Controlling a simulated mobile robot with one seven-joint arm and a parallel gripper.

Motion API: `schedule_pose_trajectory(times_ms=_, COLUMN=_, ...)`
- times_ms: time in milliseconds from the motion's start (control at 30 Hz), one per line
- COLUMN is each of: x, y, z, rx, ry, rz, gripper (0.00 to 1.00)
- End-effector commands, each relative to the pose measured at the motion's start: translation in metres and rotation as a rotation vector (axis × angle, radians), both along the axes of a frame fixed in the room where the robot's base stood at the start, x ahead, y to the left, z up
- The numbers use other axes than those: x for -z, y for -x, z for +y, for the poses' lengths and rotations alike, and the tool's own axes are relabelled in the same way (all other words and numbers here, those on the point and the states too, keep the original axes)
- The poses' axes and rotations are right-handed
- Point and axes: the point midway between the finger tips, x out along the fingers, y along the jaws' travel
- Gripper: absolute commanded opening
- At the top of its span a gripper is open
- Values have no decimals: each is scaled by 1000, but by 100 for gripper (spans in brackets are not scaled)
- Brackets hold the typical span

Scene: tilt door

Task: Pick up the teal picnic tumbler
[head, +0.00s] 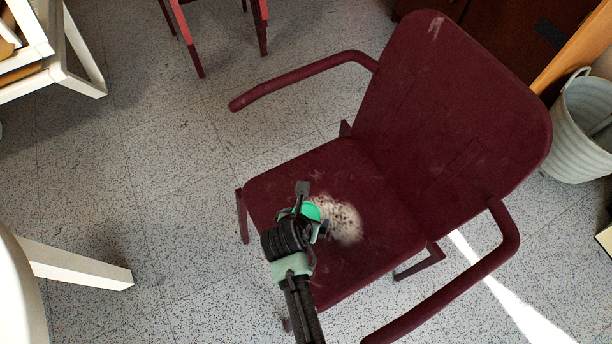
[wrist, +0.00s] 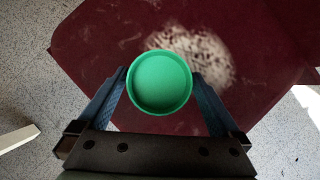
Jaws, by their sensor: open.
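The teal tumbler (wrist: 160,83) is seen from above in the wrist view, its round green opening between the two fingers of my gripper (wrist: 160,90). It stands on the seat of a dark red armchair (head: 395,225). In the head view, my gripper (head: 305,207) is over the front part of the seat, and only part of the tumbler (head: 311,211) shows past it. The fingers are open on either side of the tumbler. I cannot tell whether either finger touches it. The tumbler's lower part is hidden.
The chair's armrests (head: 300,82) and tall backrest (head: 465,90) rise around the seat. A pale worn patch (head: 346,222) marks the seat. A grey metal bucket (head: 583,130) stands at the right. White furniture (head: 75,270) is at the left. Speckled floor (head: 160,170) is clear left of the chair.

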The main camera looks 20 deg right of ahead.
Motion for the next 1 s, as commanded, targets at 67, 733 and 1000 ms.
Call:
schedule_pose_trajectory(times_ms=67, x=18, y=-5, z=-3, rx=1, ry=-1, rz=0, gripper=100)
schedule_pose_trajectory(times_ms=733, x=34, y=-13, z=-11, rx=0, ry=-2, rz=0, gripper=62)
schedule_pose_trajectory(times_ms=1000, x=34, y=-13, z=-11, rx=0, ry=-1, rz=-1, gripper=22)
